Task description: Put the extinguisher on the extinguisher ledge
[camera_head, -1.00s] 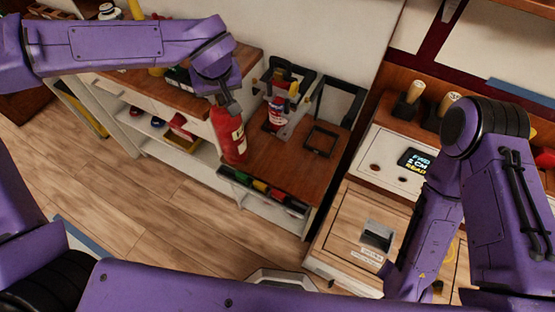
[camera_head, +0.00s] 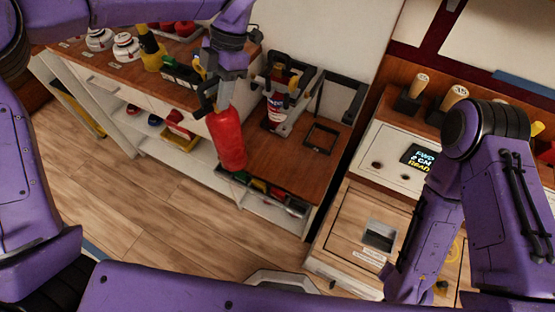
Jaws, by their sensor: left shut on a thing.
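A red extinguisher (camera_head: 228,140) hangs from my left gripper (camera_head: 222,88), which is shut on its top end. It is slightly tilted, in front of the left end of the wooden ledge (camera_head: 275,165), and its bottom overlaps the ledge's front edge in the head view. I cannot tell whether it touches anything. A second red extinguisher with a label (camera_head: 274,108) stands in a dark bracket at the back of the ledge.
A wooden counter with white pots (camera_head: 126,47) and a yellow item (camera_head: 152,50) is at the left. At right is a console with a small screen (camera_head: 419,157). Wood floor (camera_head: 120,210) lies clear in front.

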